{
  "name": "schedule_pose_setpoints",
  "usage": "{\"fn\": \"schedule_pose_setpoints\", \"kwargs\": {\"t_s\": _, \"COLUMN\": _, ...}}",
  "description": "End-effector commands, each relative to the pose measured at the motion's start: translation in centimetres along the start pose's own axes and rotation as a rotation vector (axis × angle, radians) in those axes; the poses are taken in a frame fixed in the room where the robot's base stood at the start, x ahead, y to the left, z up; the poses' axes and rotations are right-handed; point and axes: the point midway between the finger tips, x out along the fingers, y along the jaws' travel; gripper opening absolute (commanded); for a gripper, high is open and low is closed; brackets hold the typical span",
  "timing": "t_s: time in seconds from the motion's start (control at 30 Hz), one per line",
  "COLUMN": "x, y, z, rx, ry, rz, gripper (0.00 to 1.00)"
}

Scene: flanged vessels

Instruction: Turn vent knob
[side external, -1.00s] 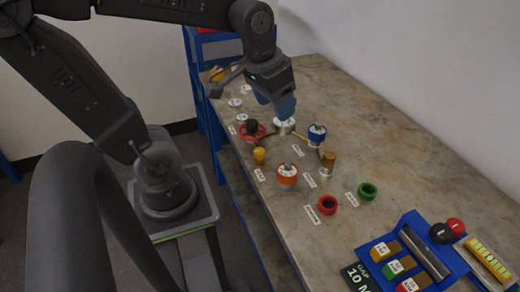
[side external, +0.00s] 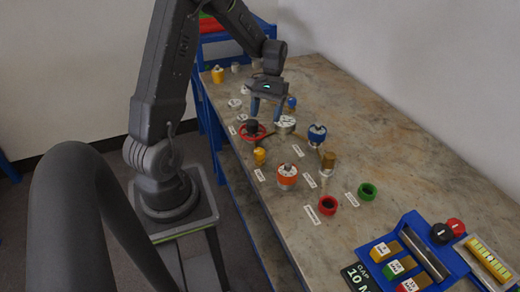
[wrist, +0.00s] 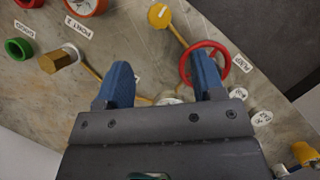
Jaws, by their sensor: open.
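Several knobs and fittings stand on the bench; I cannot tell from the small labels which is the vent knob. A red ring wheel (side external: 245,139) with a dark centre sits just below my gripper (side external: 265,112); the wheel also shows in the wrist view (wrist: 184,62), partly behind the right finger. A white-topped round flange (side external: 286,124) is just right of my gripper. A blue knob (side external: 317,131) with a pale top stands further right, and a yellow knob (side external: 259,156) stands in front. My gripper is open and empty, fingers pointing down above the bench.
An orange knob with a white top (side external: 286,172), a brass post (side external: 328,158), a red ring (side external: 327,205) and a green ring (side external: 368,191) stand nearer. A blue rack (side external: 415,262) with coloured blocks is at the front right.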

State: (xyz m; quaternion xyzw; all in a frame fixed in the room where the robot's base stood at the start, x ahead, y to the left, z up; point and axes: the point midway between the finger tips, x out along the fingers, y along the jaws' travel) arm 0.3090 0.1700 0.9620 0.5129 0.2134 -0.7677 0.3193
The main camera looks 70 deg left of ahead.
Motion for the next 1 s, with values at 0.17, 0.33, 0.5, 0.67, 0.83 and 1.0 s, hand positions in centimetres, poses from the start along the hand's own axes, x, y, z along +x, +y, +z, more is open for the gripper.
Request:
{"fn": "schedule_pose_setpoints", "kwargs": {"t_s": 0.17, "x": 3.8, "y": 0.0, "z": 0.2, "rx": 0.002, "ry": -0.007, "rz": -0.001, "gripper": 0.62}}
{"fn": "schedule_pose_setpoints", "kwargs": {"t_s": 0.33, "x": 7.3, "y": 0.0, "z": 0.1, "rx": 0.002, "ry": -0.006, "rz": -0.001, "gripper": 0.62}}
{"fn": "schedule_pose_setpoints", "kwargs": {"t_s": 0.5, "x": 10.0, "y": 0.0, "z": 0.1, "rx": 0.002, "ry": -0.004, "rz": -0.001, "gripper": 0.62}}
{"fn": "schedule_pose_setpoints", "kwargs": {"t_s": 0.67, "x": 11.4, "y": 0.0, "z": 0.1, "rx": 0.002, "ry": -0.002, "rz": -0.001, "gripper": 0.62}}
{"fn": "schedule_pose_setpoints", "kwargs": {"t_s": 0.83, "x": 11.8, "y": 0.0, "z": 0.1, "rx": 0.002, "ry": 0.000, "rz": -0.001, "gripper": 0.62}}
{"fn": "schedule_pose_setpoints", "kwargs": {"t_s": 1.0, "x": 11.8, "y": 0.0, "z": 0.1, "rx": 0.002, "ry": 0.000, "rz": -0.001, "gripper": 0.62}}
